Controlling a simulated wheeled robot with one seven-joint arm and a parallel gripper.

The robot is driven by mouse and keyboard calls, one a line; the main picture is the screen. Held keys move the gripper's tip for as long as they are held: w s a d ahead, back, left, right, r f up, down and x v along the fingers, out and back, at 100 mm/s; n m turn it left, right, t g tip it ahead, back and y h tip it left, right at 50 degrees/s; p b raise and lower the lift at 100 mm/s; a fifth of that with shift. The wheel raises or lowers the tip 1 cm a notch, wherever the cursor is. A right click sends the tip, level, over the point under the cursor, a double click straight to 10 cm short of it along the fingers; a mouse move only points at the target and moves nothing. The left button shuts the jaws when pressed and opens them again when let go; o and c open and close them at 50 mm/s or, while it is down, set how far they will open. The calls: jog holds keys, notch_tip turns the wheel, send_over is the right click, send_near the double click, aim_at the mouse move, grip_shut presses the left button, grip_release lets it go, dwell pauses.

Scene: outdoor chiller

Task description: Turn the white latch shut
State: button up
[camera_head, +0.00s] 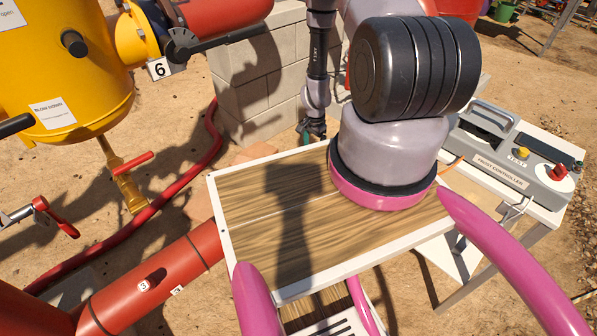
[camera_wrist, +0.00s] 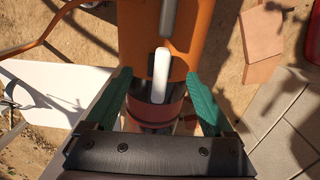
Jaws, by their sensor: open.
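The white latch (camera_wrist: 161,80) shows in the wrist view as a short, rounded bar, lengthwise up and down in the picture. It lies in front of an orange cylindrical body (camera_wrist: 195,45), and its lower end overlaps a dark band. My gripper (camera_wrist: 160,74) is open, with one green finger left and one right of the latch. Gaps show between the latch and both fingers; I cannot tell the depth between them. In the head view my gripper (camera_head: 311,131) points down beyond the wooden board, partly hidden by my arm. I cannot make out the latch there.
A grey block wall (camera_head: 245,85) stands left of my gripper, and a wooden-topped board (camera_head: 265,215) lies in front. A grey frost controller (camera_head: 500,160) sits on a table at the right. A yellow tank (camera_head: 75,80) and red pipes (camera_head: 150,285) are at the left.

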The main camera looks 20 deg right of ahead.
jog(key=shift+r, duration=3.3)
jog(key=a+r+n+t+y, duration=0.1)
jog(key=a+r, duration=0.2)
jog(key=r, duration=1.1)
jog(key=a+r+n+t, duration=0.1)
jog(key=a+r+n, duration=0.15)
jog(key=r, duration=1.25)
jog(key=a+r+n+t+y, duration=0.1)
jog(key=a+r+t, duration=0.15)
jog(key=r, duration=1.15)
jog(key=s+a+r+n+t, duration=0.1)
jog(key=s+a+r+n, duration=0.1)
jog(key=s+r, duration=0.7)
jog(key=s+a+r+n+t, duration=0.1)
jog(key=s+a+r+n, duration=0.2)
jog(key=s+r, duration=0.6)
jog(key=shift+s+a+r+t, duration=0.15)
jog(key=shift+s+r+t, duration=0.15)
jog(key=shift+s, duration=0.55)
